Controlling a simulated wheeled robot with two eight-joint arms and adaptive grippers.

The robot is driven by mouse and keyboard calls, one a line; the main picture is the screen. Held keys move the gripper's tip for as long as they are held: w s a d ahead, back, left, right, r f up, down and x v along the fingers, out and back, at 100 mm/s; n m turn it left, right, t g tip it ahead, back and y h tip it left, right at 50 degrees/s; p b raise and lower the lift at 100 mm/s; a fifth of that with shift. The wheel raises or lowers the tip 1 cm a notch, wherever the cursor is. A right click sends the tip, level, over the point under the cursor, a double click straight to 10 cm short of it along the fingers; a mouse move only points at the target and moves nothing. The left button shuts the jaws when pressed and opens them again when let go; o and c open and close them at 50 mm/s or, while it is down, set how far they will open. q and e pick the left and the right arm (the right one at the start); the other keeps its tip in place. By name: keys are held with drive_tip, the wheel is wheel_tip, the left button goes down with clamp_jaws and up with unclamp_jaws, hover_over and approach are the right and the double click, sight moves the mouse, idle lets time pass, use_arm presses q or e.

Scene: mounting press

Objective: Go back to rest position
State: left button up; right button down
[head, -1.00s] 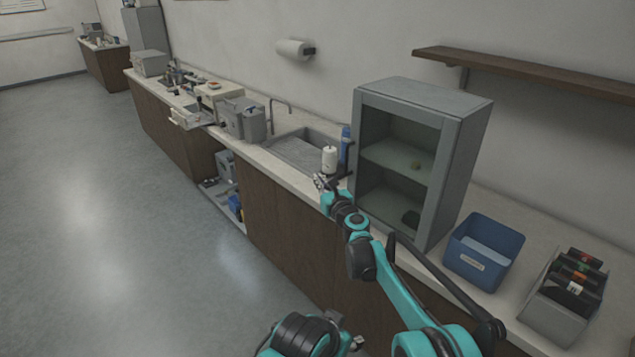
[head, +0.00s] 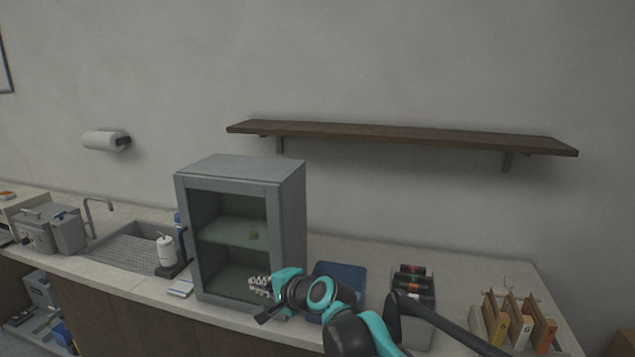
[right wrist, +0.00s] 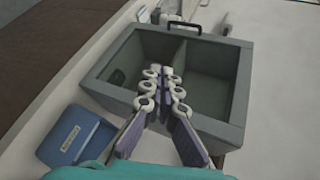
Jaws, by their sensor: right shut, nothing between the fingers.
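My right gripper (head: 254,284) is in front of the lower part of the grey open-fronted cabinet (head: 293,205), with its arm coming up from the bottom right. In the right wrist view its fingers (right wrist: 167,74) are together and empty, pointing toward the cabinet's open front (right wrist: 240,105). I cannot tell whether the fingertips are inside the opening. My left gripper is not in view.
A blue bin (head: 340,270) stands just right of the cabinet, partly behind my right arm. A grey tray of dark items (head: 413,285) and upright folders (head: 520,325) stand farther right. A white bottle (head: 167,250) and sink (head: 130,248) are left. A wooden shelf (head: 400,137) hangs above.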

drive_tip(key=s+d+f+n+h, duration=0.3)
drive_tip(key=s+d+f, duration=0.2)
drive_tip(key=s+d, duration=0.4)
drive_tip(key=s+d+f+n+g+h, duration=0.1)
drive_tip(key=s+d+f+n+h, duration=0.2)
drive_tip(key=s+d+f, duration=0.3)
drive_tip(key=s+d+f+n+g+h, duration=0.1)
drive_tip(key=s+d+f+n+h, duration=0.2)
drive_tip(key=s+d, duration=0.8)
drive_tip(key=d+f+n, duration=0.1)
drive_tip(key=d+f, duration=0.1)
drive_tip(key=d, duration=0.3)
drive_tip(key=shift+s+d+f, duration=0.15)
drive_tip(key=shift+s+d, duration=0.1)
drive_tip(key=shift+s, duration=0.15)
